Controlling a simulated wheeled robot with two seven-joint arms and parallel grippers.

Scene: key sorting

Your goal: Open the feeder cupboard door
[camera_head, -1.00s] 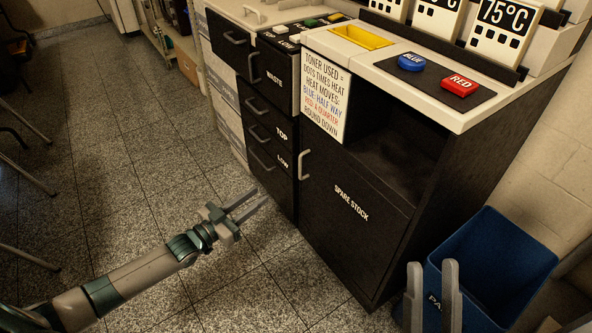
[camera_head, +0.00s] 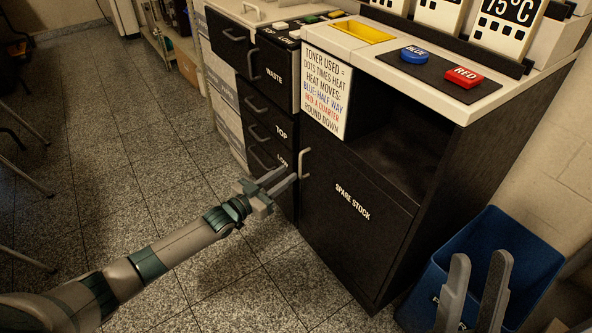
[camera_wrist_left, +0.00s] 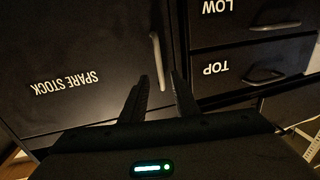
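A dark cupboard door labelled SPARE STOCK (camera_head: 345,225) is shut; no door in view is labelled feeder. Its grey upright handle (camera_head: 304,163) is near its upper left corner. In the left wrist view the door (camera_wrist_left: 90,45) appears upside down, with the handle (camera_wrist_left: 157,55) just ahead of the fingers. My left gripper (camera_head: 289,175) is open and empty, its fingertips close to the left of the handle. The wrist view lines the handle's near end up with the gap between the fingers. I cannot tell whether they touch. My right gripper (camera_head: 480,257) is open and empty at lower right.
Drawers labelled WASTE (camera_head: 273,75), TOP (camera_head: 281,133) and LOW stand left of the door. A blue bin (camera_head: 520,240) stands right of the cabinet, behind my right gripper. An open shelf space (camera_head: 400,140) is above the door.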

